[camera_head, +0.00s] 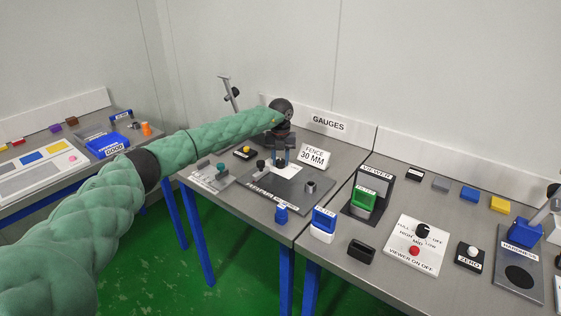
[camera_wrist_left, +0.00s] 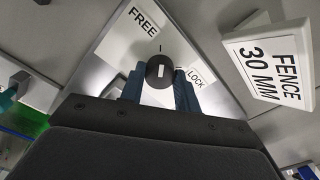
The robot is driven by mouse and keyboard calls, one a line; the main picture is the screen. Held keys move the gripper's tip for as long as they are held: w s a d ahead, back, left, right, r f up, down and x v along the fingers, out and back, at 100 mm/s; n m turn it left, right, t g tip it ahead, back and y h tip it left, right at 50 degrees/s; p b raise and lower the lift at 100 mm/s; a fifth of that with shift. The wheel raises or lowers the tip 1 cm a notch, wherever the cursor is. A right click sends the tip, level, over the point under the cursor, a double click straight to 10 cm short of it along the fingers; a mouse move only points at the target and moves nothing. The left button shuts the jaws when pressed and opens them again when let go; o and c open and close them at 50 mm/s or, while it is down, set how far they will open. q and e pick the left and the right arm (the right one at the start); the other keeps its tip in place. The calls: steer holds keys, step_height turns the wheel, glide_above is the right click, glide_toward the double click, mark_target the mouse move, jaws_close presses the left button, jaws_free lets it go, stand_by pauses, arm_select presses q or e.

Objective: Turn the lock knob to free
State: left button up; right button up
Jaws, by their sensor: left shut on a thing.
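The lock knob (camera_wrist_left: 152,74) is round and black with a short white mark on its top. It stands on a white plate (camera_wrist_left: 125,45) marked FREE (camera_wrist_left: 142,19) at upper left and LOCK (camera_wrist_left: 196,78) at right in the left wrist view. A small dark tick shows on the plate just above the knob. My left gripper (camera_wrist_left: 160,88) has its blue fingers on both sides of the knob, shut on it. In the head view the left gripper (camera_head: 280,158) points down over the plate, and the knob is mostly hidden there. My right gripper is out of view.
A white "FENCE 30 MM" sign (camera_head: 315,157) stands close to the right of the gripper. A grey board (camera_head: 272,192) with posts lies in front. A viewer stand (camera_head: 374,187) and a switch panel (camera_head: 417,245) are on the right-hand table. A "GAUGES" rail (camera_head: 345,133) runs behind.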

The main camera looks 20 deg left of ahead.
arm_select(q)
steer(key=shift+n, duration=0.4)
steer(key=shift+r, duration=0.1)
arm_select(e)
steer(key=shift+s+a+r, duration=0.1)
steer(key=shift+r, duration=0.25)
arm_select(q)
steer(key=shift+n, duration=0.3)
steer(key=o, duration=1)
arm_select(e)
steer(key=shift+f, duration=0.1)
